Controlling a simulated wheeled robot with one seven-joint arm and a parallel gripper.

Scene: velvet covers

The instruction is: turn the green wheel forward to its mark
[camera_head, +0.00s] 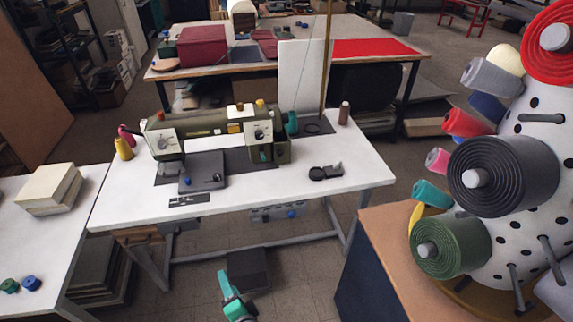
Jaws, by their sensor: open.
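The sewing machine (205,124), olive green with a pale dial plate at each end, stands on the white table in the head view. The green wheel (291,122) is a small teal-green disc at the machine's right end, seen nearly edge-on. Its mark is too small to make out. My gripper (231,297), with teal parts, is at the bottom middle of the view, low in front of the table and well apart from the wheel. It is open, and I see nothing between its fingers.
The white table (350,178) has a small black device (325,172) at its right. A thin pole (327,60) and a dark spool (344,112) stand behind the wheel. A spool rack (515,240) with large rolls fills the right. Bare floor lies between table and rack.

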